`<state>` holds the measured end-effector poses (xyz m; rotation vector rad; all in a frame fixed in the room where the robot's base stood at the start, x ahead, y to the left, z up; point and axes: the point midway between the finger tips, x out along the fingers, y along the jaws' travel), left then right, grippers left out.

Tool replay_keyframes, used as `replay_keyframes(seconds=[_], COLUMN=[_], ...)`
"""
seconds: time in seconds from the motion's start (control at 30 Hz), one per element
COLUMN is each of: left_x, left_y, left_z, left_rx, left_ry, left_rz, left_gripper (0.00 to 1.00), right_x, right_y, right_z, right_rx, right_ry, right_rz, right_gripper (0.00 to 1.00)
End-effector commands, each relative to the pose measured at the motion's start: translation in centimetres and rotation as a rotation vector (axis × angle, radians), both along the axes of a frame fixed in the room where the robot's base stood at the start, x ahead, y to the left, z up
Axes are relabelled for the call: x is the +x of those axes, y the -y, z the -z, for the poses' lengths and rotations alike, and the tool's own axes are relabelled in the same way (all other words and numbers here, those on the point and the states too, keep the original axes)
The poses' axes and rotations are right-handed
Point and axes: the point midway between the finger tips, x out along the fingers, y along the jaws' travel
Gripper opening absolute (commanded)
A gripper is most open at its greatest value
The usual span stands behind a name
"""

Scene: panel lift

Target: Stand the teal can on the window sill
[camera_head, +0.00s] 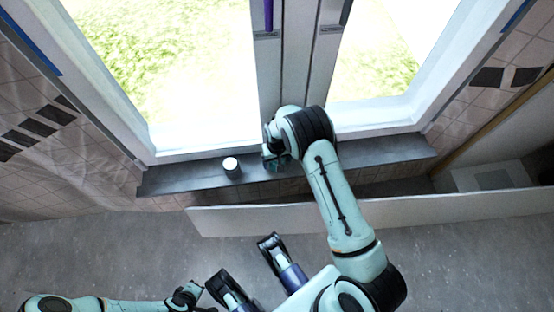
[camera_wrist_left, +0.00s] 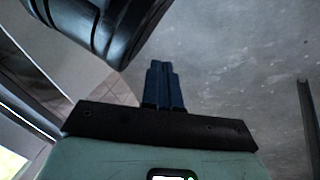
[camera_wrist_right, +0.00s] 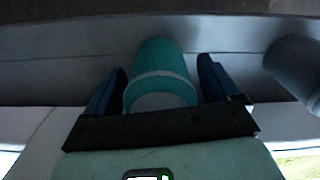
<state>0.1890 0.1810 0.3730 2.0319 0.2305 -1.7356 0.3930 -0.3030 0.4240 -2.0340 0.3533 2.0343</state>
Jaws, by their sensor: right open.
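The teal can (camera_wrist_right: 160,65) with a pale band is between the two blue fingers of my right gripper (camera_wrist_right: 162,82) in the right wrist view. The fingers are open, with a gap on each side of the can. In the head view my right gripper (camera_head: 274,161) is low at the dark window sill (camera_head: 360,153), and the can is mostly hidden by the hand. Whether its base rests flat on the sill is hard to tell. My left gripper (camera_wrist_left: 165,84) is shut and empty, its fingers together, away from the sill over the floor.
A dark can with a white top (camera_head: 231,166) stands on the sill left of my right gripper. The window frame (camera_head: 296,55) rises behind the sill. A pale panel (camera_head: 240,219) runs along the sill's front. The right part of the sill is clear.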

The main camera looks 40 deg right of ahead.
Motion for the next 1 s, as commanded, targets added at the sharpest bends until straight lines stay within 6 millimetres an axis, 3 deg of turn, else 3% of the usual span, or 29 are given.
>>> replay_keyframes(seconds=[0.17, 0.3, 0.5, 0.7, 0.87, 1.0], left_x=[1.0, 2.3, 1.0, -0.1, -0.4, -0.5], left_y=[0.1, 0.5, 1.3, 1.9, 2.1, 2.1], left_z=[-1.1, -2.7, -3.9, -4.6, -4.7, -4.6], left_rx=[0.002, 0.001, -0.019, -0.033, -0.038, -0.038], left_ry=[0.033, 0.078, 0.049, 0.02, 0.01, 0.009], left_rz=[0.001, 0.005, 0.021, 0.032, 0.036, 0.036], left_gripper=[0.0, 0.0, 0.0, 0.0, 0.0, 0.0], right_x=[0.1, 0.1, 0.1, 0.1, -0.8, -4.2], right_y=[0.0, 0.0, 0.0, 0.0, -0.4, -2.4], right_z=[-1.8, -4.8, -9.1, -11.7, -11.1, -6.4], right_rx=[0.001, 0.0, 0.001, 0.0, 0.009, 0.048], right_ry=[0.003, 0.005, 0.003, 0.002, -0.001, 0.014], right_rz=[0.0, 0.0, 0.0, -0.001, -0.001, -0.002], right_gripper=[0.89, 0.89, 0.89, 0.89, 0.89, 0.89])
